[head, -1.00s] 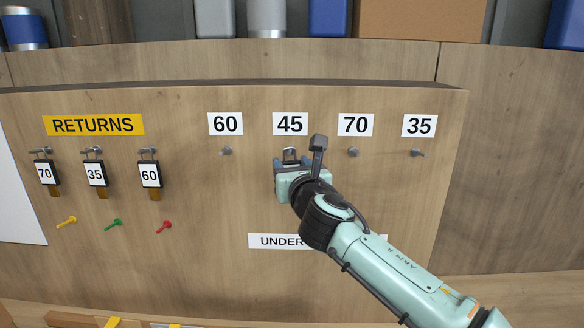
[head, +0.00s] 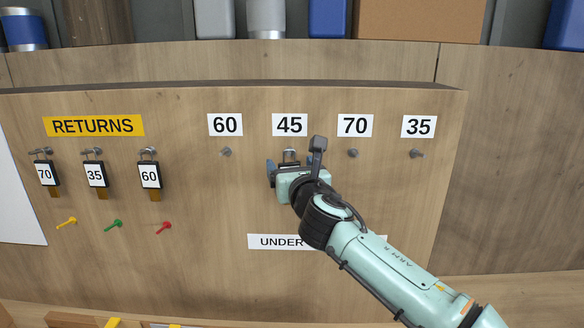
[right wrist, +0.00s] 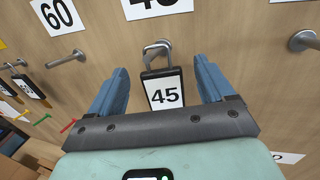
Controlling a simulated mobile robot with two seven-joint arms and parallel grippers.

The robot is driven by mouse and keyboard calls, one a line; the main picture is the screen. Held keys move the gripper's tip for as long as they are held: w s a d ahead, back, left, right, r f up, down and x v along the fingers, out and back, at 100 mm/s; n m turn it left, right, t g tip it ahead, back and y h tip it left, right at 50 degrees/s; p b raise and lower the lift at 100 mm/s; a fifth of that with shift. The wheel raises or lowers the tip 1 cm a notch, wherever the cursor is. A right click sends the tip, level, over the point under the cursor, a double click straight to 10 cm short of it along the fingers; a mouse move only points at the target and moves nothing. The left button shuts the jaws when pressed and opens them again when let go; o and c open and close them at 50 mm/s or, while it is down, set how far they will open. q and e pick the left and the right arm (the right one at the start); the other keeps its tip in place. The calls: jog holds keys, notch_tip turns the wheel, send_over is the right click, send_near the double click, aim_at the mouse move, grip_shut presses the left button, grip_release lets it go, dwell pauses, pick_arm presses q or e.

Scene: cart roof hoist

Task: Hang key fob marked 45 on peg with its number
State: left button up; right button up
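The key fob marked 45 (right wrist: 163,94) hangs by its metal loop from a peg (right wrist: 152,50) in the right wrist view. In the head view, the label 45 (head: 290,125) is above that peg, and my right gripper hides most of the fob. My right gripper (right wrist: 160,70) is open, with one blue finger on each side of the fob and a gap visible on both sides. It also shows in the head view (head: 288,168), in front of the board below the 45 label. My left gripper is not in view.
Fobs 70 (head: 45,174), 35 (head: 95,174) and 60 (head: 149,175) hang under the RETURNS sign (head: 94,125). The pegs under 60 (head: 226,152), 70 (head: 353,153) and 35 (head: 417,153) are empty. Small coloured pegs, including a green one (head: 113,225), stick out below the returns.

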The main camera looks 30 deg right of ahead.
jog(key=shift+s+a, duration=0.15)
jog(key=shift+s, duration=0.35)
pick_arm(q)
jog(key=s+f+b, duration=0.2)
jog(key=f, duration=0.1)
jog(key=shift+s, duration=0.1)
pick_arm(e)
jog(key=v, duration=1.2)
jog(key=shift+s, duration=0.2)
